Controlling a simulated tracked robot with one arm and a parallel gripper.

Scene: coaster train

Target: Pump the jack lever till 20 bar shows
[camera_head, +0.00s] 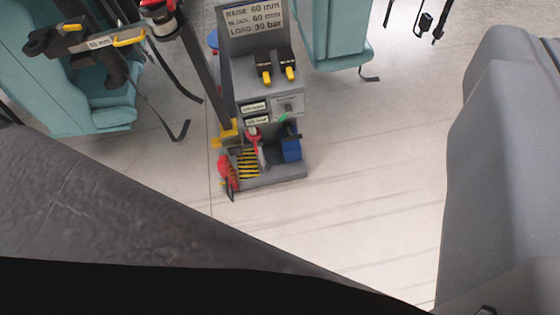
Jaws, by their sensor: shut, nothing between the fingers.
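A grey stand (240,75) stands on the floor at upper centre. Its sign (252,18) reads RAISE 60 mm, BLOCK 60 mm, LOAD 30 bar. A long dark bar (203,65) leans along its left side, with a yellow piece (225,133) near its foot. I cannot tell whether this bar is the jack lever. A red-and-black part (163,22) with a white top sits by the bar's upper end. No gauge reading is legible. My gripper is not in view, and nothing is seen touching the stand.
The stand holds two black-and-yellow tools (277,72), a striped yellow piece (247,163), a blue block (291,150) and a red item (228,172). Teal seats (340,35) flank it; straps hang down. Pale floor (370,170) is clear right of the stand. Large grey surfaces fill both lower sides.

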